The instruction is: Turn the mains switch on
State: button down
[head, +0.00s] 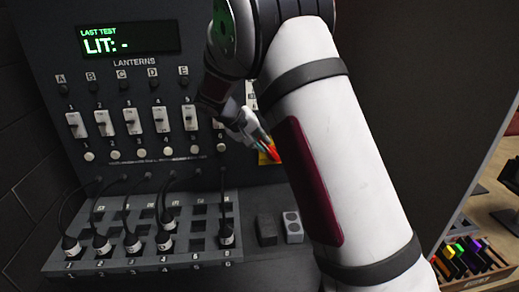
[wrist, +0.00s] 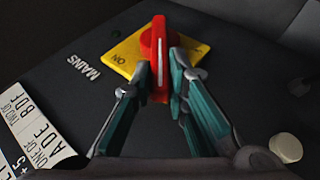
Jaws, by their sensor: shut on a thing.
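The mains switch is a red rotary handle (wrist: 159,42) on a yellow plate (wrist: 127,58), with MAINS printed on the dark panel beside it. The plate bears the word ON on its visible left part. A white line runs along the handle, pointing toward the bottom of the wrist view. My gripper (wrist: 160,70) has its teal-padded fingers on both sides of the handle, shut on it. In the head view, my gripper (head: 259,141) is at the panel, and the red handle (head: 273,152) and yellow plate (head: 264,159) are partly hidden by my arm.
A display (head: 125,39) reads "LAST TEST LIT: -". Below it are lantern knobs, a row of white switches (head: 132,121) and round buttons. Black cables plug into a socket shelf (head: 190,222). A bench with a crate of coloured items (head: 467,257) stands at right.

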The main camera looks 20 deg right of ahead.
jog(key=d+y, duration=0.1)
jog(key=r+y, duration=0.1)
jog(key=d+m+y, duration=0.1)
jog(key=shift+s+d+r+t+y+p, duration=0.25)
jog(key=shift+s+d+t+y+p, duration=0.05)
jog(key=shift+s+d+t+p, duration=0.1)
jog(key=y, duration=0.1)
jog(key=d+y, duration=0.1)
jog(key=d+p, duration=0.1)
jog(key=shift+s+r+m+t+y, duration=0.15)
jog(key=shift+s+m+t+y, duration=0.15)
jog(key=shift+t+y, duration=0.1)
jog(key=shift+d+y, duration=0.1)
jog(key=shift+y, duration=0.2)
jog(key=c, duration=1.6)
grip_release()
jog(key=shift+o, duration=0.2)
